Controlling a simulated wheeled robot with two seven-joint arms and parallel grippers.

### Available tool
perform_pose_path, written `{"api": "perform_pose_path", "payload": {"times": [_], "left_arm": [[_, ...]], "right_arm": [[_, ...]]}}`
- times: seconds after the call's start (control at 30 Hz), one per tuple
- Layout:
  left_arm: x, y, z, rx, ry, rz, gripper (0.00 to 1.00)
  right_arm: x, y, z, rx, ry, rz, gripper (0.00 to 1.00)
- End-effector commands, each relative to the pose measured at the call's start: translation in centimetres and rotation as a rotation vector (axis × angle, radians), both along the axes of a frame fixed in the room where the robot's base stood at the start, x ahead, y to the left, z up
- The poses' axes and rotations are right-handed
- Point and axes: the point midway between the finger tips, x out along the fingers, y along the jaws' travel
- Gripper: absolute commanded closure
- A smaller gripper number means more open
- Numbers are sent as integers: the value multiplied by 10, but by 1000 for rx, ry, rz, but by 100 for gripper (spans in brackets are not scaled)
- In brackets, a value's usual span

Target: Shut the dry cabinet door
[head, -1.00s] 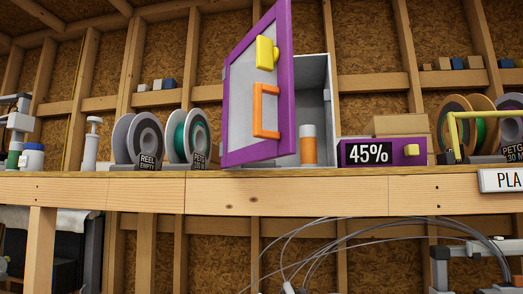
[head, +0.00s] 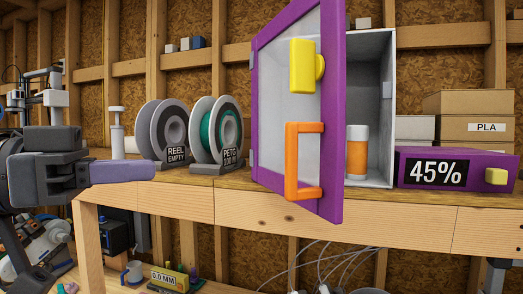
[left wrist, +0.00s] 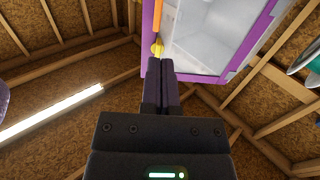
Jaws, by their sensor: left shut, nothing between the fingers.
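The dry cabinet (head: 378,75) stands on the shelf, a pale box with its front partly uncovered. Its door (head: 333,110) stands open, swung out toward me, with a purple frame and a clear panel. The door carries an orange handle (head: 291,160) and a yellow latch (head: 302,66). An orange and white canister (head: 357,155) stands inside. My left gripper (head: 150,171) is shut and empty, left of the door and apart from it, in front of the shelf. In the left wrist view its fingers (left wrist: 161,68) point toward the door's purple frame (left wrist: 150,25). My right gripper is out of view.
Two spools, marked REEL EMPTY (head: 160,135) and PETG (head: 215,135), stand left of the door. A purple box reading 45% (head: 400,172) and cardboard boxes (head: 468,130) are at right. The wooden shelf edge (head: 400,221) runs below.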

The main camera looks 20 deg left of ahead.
Motion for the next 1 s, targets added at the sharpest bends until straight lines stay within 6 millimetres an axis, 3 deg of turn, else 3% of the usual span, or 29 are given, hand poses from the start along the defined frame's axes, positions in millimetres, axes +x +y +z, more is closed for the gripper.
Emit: {"api": "perform_pose_path", "payload": {"times": [0.4,0.6,1.0], "left_arm": [[56,-67,5,-8,3,-4,100],[78,-92,3,-8,3,-3,100],[87,-102,-2,-7,2,0,100]], "right_arm": [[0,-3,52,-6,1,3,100],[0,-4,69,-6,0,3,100],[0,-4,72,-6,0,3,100]]}}
